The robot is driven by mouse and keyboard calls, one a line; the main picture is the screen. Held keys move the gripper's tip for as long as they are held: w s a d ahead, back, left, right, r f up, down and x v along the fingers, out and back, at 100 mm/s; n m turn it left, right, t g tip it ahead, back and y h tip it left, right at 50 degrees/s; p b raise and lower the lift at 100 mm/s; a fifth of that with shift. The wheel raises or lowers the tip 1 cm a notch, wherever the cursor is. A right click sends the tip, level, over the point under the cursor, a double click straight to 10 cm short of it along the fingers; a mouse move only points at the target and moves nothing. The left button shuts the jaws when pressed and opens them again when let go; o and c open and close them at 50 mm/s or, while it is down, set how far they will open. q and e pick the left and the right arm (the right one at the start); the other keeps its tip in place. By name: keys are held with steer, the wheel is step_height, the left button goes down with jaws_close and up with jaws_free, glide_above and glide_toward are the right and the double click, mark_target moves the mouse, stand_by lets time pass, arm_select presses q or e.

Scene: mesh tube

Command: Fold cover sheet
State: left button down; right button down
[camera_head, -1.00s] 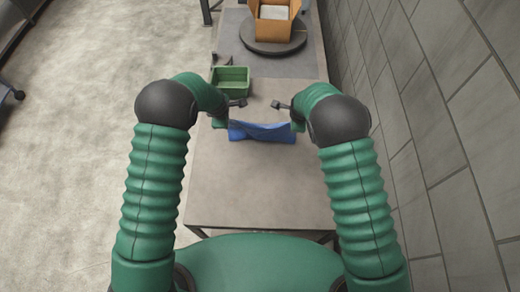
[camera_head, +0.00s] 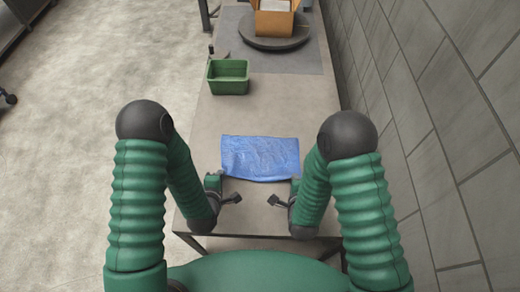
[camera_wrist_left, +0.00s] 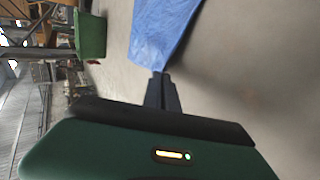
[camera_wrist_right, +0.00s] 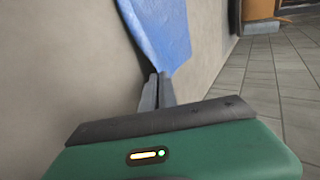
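The blue cover sheet (camera_head: 260,157) lies spread and slightly wrinkled on the near half of the table in the head view. My left gripper (camera_head: 221,178) is at its near left corner and my right gripper (camera_head: 294,181) at its near right corner. In the left wrist view the fingers (camera_wrist_left: 160,88) are close together, and the sheet (camera_wrist_left: 157,35) narrows down to their tips. In the right wrist view the fingers (camera_wrist_right: 157,88) are likewise together at a corner of the sheet (camera_wrist_right: 162,30). Both appear shut on the sheet. The pinched corners are largely hidden.
A green bin (camera_head: 228,78) stands beyond the sheet on the left of the table (camera_head: 290,105). An orange-brown box (camera_head: 273,20) on a dark round stand (camera_head: 274,43) is at the far end. A tiled wall (camera_head: 450,110) runs along the right. The table between bin and sheet is clear.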

arm_select(q)
steer(key=shift+s+f, duration=0.2)
steer(key=shift+f, duration=0.1)
arm_select(e)
steer(key=shift+s+f, duration=0.2)
steer(key=shift+f, duration=0.05)
arm_select(q)
steer(key=shift+r, duration=0.1)
arm_select(e)
steer(key=shift+s+r, duration=0.1)
arm_select(q)
steer(key=c, duration=1.3)
jaws_free()
arm_select(e)
steer(key=c, duration=1.3)
jaws_free()
arm_select(q)
steer(key=shift+s, duration=0.1)
